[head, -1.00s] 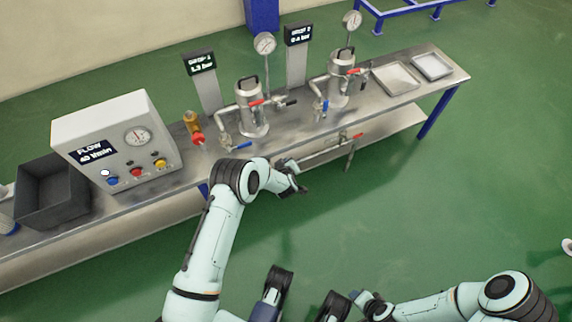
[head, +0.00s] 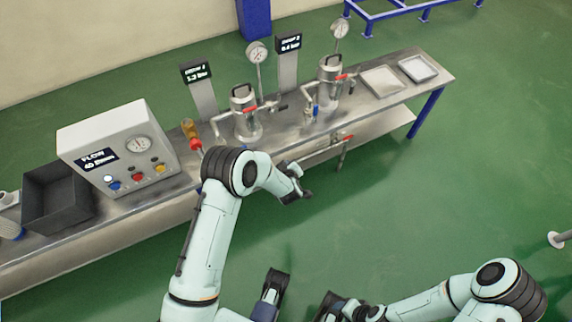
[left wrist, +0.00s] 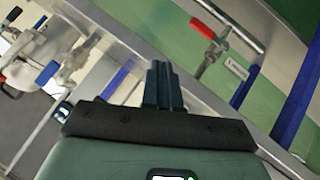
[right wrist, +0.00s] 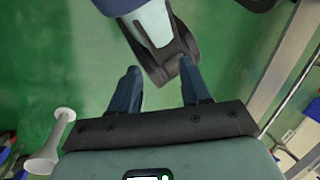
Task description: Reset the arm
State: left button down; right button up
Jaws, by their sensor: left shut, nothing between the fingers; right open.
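My left gripper (head: 302,192) hangs in front of the bench edge in the head view, apart from the vessels. In the left wrist view its fingers (left wrist: 163,85) are together with nothing between them. My right gripper is low in the head view, where its fingers cannot be made out. In the right wrist view its fingers (right wrist: 160,88) are apart and empty, over green floor, with a part of my own body just beyond them. Two steel lidded vessels, one nearer (head: 244,122) and one farther (head: 330,84), stand on the bench (head: 285,128).
A flow control box (head: 122,150) and a dark bin (head: 55,195) stand at the bench's left. Two shallow trays (head: 381,81) (head: 418,68) lie at its right end. A red-handled pipe valve (left wrist: 202,28) sits below the bench top. The floor (head: 430,200) right of the bench is open.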

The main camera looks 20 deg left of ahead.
dwell(0.3)
pick_arm(q)
jog(key=s+d+f+m+g+h+p, duration=0.15)
jog(key=s+p, duration=0.25)
jog(key=s, duration=0.5)
jog(key=s+d+m+g+h+p, duration=0.2)
jog(key=s+m+g+p, duration=0.15)
jog(key=s, duration=0.45)
jog(key=s+d+r+m+g+h+p, duration=0.1)
jog(key=s+d+r+g+p, duration=0.1)
jog(key=s, duration=0.5)
jog(key=s+d+r+m+g+h+p, duration=0.1)
jog(key=s+d+r+h+p, duration=0.1)
jog(key=s, duration=0.5)
jog(key=s+d+r+m+g+h+p, duration=0.1)
jog(key=s+d+r+g+p, duration=0.1)
jog(key=s, duration=0.5)
jog(key=shift+r+g+p, duration=0.3)
jog(key=shift+r+p, duration=0.15)
jog(key=shift+p, duration=0.3)
pick_arm(e)
notch_tip(320, 180, up, 14)
jog(key=s+g, duration=0.1)
jog(key=shift+a+r, duration=0.2)
jog(key=shift+a, duration=0.2)
jog(key=shift+s, duration=0.1)
